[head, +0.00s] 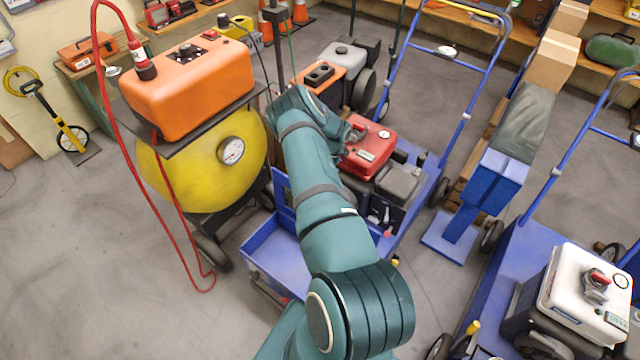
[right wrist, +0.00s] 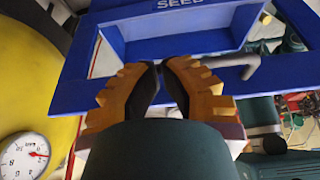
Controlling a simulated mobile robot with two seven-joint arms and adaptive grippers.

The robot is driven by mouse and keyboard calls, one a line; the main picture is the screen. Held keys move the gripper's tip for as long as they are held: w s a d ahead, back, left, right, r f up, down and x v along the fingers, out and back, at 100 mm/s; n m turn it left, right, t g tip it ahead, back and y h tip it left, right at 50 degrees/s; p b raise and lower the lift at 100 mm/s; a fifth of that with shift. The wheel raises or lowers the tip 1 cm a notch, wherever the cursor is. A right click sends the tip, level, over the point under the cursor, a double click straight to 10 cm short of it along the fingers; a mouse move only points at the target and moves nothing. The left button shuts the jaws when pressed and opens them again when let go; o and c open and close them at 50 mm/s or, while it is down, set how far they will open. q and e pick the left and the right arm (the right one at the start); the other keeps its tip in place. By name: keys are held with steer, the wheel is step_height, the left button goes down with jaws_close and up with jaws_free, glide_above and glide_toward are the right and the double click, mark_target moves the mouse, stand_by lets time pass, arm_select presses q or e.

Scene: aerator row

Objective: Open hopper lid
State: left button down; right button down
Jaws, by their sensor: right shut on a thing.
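The blue hopper (head: 262,262) is partly hidden behind my right arm in the head view, with its inside showing. A blue panel, which looks like the hopper lid (head: 284,190), stands up at its back edge. In the right wrist view, the blue lid (right wrist: 135,22) has a framed recess and the letters "SEED" near the top. My right gripper (right wrist: 161,72) is shut on the lid's near edge. A bent grey handle (right wrist: 238,62) is to the right of the fingers. In the head view my right gripper is hidden behind my arm. My left gripper is not in view.
A yellow tank with a gauge (head: 231,150) and an orange box (head: 188,85) stand close on the left, with a red hose hanging down. A red engine (head: 367,150) is right of my arm. A white engine (head: 588,290) is at lower right. Floor is free at lower left.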

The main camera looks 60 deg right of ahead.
steer(key=v, duration=1.2)
steer(key=shift+w+a, duration=0.1)
